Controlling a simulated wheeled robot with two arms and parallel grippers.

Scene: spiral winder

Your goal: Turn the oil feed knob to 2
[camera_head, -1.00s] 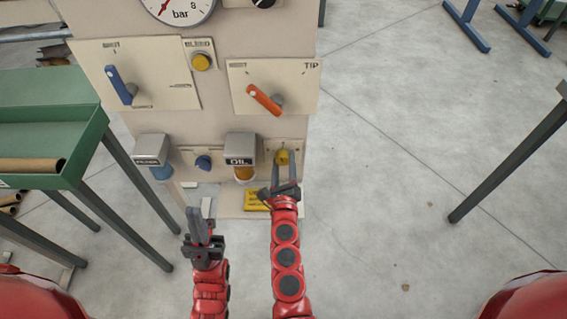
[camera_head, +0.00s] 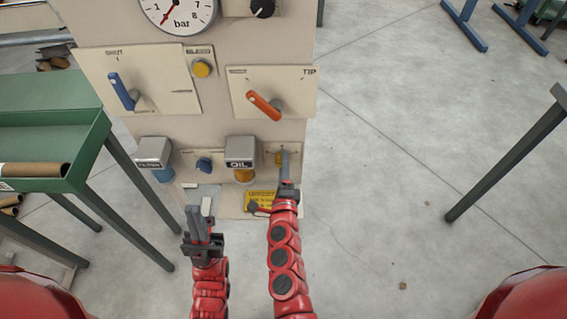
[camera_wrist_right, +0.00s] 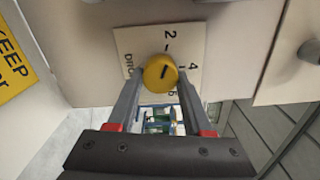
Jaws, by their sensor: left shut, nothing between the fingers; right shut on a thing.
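The oil feed knob is a round yellow knob (camera_wrist_right: 158,75) on a small cream scale plate (camera_wrist_right: 128,42), in the middle of the right wrist view. A dark line on its face slants up and right, roughly between the 2 and the 4. In the head view the knob (camera_head: 279,159) sits low on the panel's right side, partly hidden by my fingers. My right gripper (camera_head: 285,163) is shut on the knob, one finger on each side. My left gripper (camera_head: 195,217) is shut and empty, below the panel and to the left.
An orange lever (camera_head: 263,105) is above the knob; the oil unit (camera_head: 241,152) with its grey cap is just left of it. A blue knob (camera_head: 204,164) and blue lever (camera_head: 121,92) are further left. A green table (camera_head: 85,150) stands at left.

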